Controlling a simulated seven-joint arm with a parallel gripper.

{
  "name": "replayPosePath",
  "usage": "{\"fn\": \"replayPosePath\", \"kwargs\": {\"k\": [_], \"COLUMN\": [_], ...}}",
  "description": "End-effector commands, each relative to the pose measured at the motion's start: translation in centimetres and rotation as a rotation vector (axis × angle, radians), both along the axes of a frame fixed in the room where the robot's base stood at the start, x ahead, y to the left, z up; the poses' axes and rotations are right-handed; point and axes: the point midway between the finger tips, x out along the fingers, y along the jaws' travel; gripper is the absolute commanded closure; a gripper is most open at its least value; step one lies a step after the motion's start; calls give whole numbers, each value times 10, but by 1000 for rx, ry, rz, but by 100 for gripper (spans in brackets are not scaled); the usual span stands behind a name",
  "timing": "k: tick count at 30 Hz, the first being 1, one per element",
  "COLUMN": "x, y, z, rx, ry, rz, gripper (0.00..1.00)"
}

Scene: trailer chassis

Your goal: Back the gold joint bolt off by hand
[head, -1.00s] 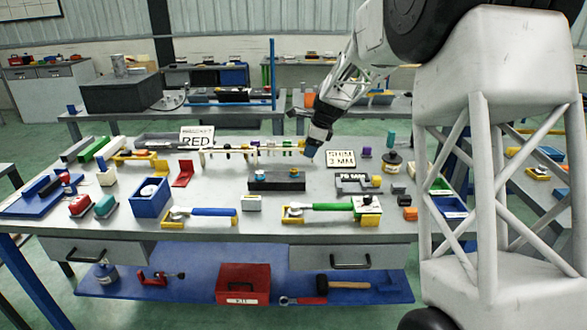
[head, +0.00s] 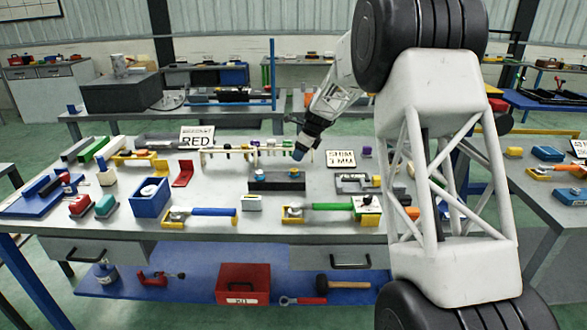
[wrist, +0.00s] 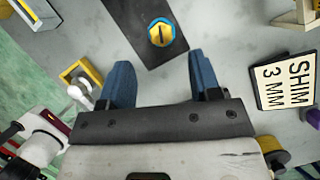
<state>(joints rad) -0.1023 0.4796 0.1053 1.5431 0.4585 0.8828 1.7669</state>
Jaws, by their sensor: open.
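A dark joint block (head: 262,184) sits in the middle of the bench with two small round bolt heads on top. In the wrist view, one round gold and blue bolt head (wrist: 161,32) with a dark slot stands on the dark block (wrist: 139,12); the block's other end is out of frame. My gripper (wrist: 159,60) is open and empty, its two blue fingers apart, with the bolt head just beyond the gap between their tips. In the head view my gripper (head: 299,153) hangs above the block's right end, apart from it.
A SHIM 3 MM plate (wrist: 286,80) lies right of my gripper. A rack (head: 228,152) with several coloured pieces stands behind the block. A blue-handled tool (head: 213,211) and a green-handled tool (head: 330,207) lie in front.

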Motion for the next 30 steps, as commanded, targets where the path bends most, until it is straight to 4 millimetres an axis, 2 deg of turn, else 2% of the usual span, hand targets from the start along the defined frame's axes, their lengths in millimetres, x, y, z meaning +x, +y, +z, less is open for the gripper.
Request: {"fn": "replayPosePath", "kwargs": {"k": [8, 21, 30], "x": [2, 9, 10], "y": [6, 23, 28], "z": [-16, -62, -72], "rx": [0, 0, 0], "ry": [2, 1, 1], "rz": [2, 1, 1], "gripper": [43, 43, 43]}}
